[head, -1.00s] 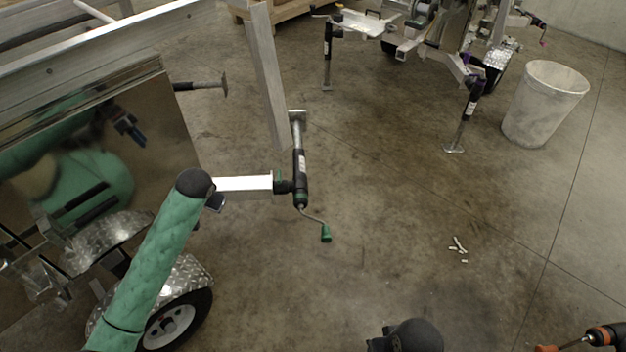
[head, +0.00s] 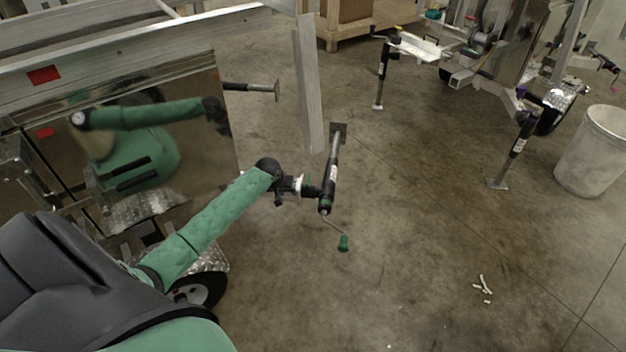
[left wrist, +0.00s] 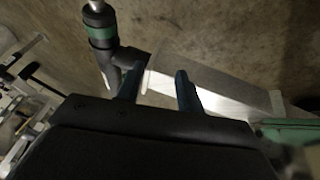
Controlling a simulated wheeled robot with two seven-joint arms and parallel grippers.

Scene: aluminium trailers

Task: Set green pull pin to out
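My left gripper (head: 291,186) is at the jack mount on the side of the near trailer, right beside the black jack (head: 330,180). In the left wrist view its two fingers (left wrist: 158,88) are apart, with a gap between them. Beyond the fingers are the jack's black tube with a green collar (left wrist: 101,35) and the square aluminium arm (left wrist: 215,82). A crank with a green handle (head: 343,242) hangs from the jack. I cannot make out the green pull pin; my gripper covers the mount in the head view. My right gripper is not in view.
The near trailer's aluminium frame (head: 120,52) and shiny side panel (head: 205,110) stand close to my left arm. Another trailer with jacks (head: 517,150) and a white bin (head: 592,150) stand further right.

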